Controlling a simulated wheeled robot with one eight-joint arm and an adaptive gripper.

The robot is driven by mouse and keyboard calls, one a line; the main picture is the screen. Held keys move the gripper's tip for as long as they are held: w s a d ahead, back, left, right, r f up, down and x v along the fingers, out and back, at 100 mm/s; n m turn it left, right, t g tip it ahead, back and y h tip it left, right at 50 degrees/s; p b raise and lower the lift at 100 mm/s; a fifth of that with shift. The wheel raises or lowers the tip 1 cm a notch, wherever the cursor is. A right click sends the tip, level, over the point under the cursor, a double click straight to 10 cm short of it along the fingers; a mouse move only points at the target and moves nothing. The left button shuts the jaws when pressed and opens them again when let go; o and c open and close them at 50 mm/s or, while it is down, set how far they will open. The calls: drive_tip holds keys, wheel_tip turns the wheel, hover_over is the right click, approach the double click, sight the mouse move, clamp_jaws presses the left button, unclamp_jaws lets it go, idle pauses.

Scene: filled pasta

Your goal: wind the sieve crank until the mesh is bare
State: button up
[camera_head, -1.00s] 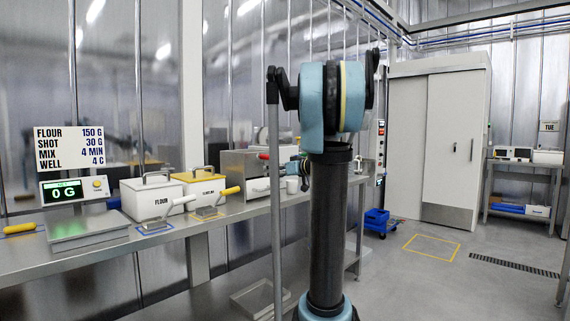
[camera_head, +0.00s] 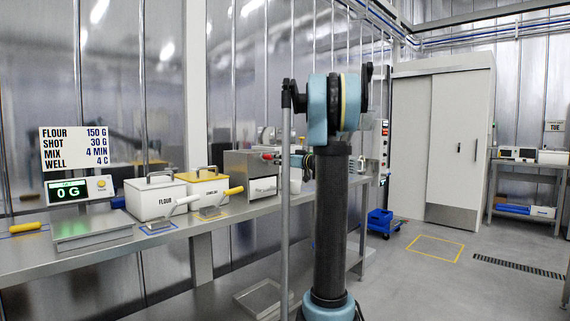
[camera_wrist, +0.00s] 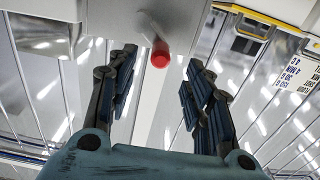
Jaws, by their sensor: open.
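The grey metal sieve housing (camera_head: 240,168) stands on the steel bench, partly hidden behind my arm. A red crank knob (camera_head: 267,156) shows at its side. In the wrist view the red knob (camera_wrist: 160,54) sits on a short grey shaft, seen nearly end-on. My gripper (camera_wrist: 158,78) is open, with one dark finger on each side of the knob in that view. I see no contact between the fingers and the knob. In the head view my gripper is mostly hidden behind my arm column. The mesh is not visible in either view.
A white flour bin (camera_head: 155,200) and a yellow-lidded bin (camera_head: 205,185) stand left of the sieve. A scale (camera_head: 92,228) with its display reading 0 G is further left. A blue cart (camera_head: 383,222) stands on the floor. Open floor lies to the right.

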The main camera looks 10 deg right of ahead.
sight(269, 158)
drive_tip(key=shift+x, duration=4.1)
drive_tip(key=shift+c, duration=0.6)
drive_tip(key=c, duration=0.9)
drive_tip(key=shift+f, duration=0.1)
